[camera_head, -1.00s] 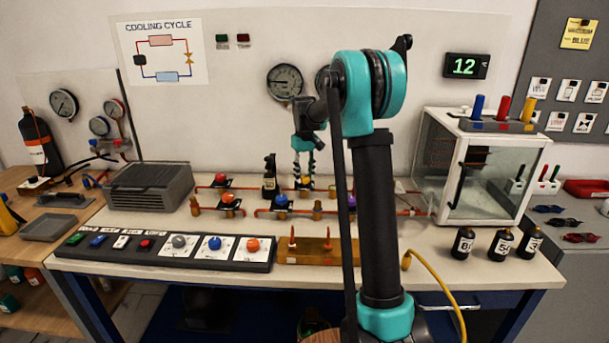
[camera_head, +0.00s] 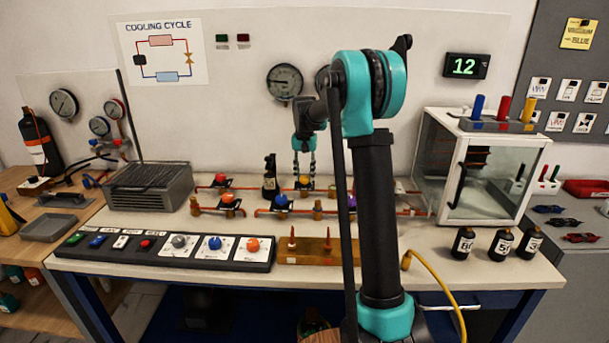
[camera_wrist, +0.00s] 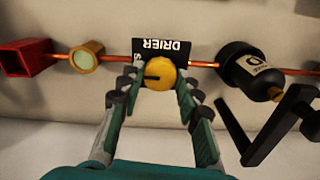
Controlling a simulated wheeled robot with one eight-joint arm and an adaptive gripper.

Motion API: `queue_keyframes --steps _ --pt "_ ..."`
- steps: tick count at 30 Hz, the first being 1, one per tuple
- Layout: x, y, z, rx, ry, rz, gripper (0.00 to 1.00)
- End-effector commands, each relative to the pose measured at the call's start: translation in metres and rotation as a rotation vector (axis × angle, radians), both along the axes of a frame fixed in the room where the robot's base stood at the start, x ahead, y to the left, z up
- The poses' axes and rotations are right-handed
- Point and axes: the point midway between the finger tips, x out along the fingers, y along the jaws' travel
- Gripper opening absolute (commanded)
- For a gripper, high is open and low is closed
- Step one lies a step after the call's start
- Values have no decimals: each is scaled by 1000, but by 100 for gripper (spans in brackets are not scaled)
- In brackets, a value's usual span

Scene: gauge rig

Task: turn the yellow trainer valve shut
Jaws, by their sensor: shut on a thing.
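The yellow trainer valve (camera_wrist: 159,74) is a round knob with a dark pointer mark reaching to the left in the wrist view. It sits on a black plate (camera_wrist: 181,48) lettered DRIER, upside down, and a partly hidden S shows at its left. My gripper (camera_wrist: 156,92) has one finger on each side of the knob and is shut on it. In the head view my gripper (camera_head: 304,172) points down over the valve (camera_head: 303,180) on the back pipe line. The finger contacts are too small to make out there.
Beside the valve are a black bottle-shaped part (camera_wrist: 250,72) and a brass sight glass (camera_wrist: 86,57) on the copper pipe. Orange (camera_head: 227,198) and blue (camera_head: 280,200) knobs stand nearer the front. A glass cabinet (camera_head: 470,170) stands at the right.

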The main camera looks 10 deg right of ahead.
Motion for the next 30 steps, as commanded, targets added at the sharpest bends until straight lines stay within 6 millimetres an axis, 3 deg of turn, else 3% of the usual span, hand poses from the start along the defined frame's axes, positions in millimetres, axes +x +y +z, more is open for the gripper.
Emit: queue_keyframes --steps 16,17,21,30 --pt "1 0 0 0 -1 -24 5" --pt "1 0 0 0 -1 -24 36" --pt "1 0 0 0 -1 -24 53" --pt "0 0 1 0 0 -23 55"
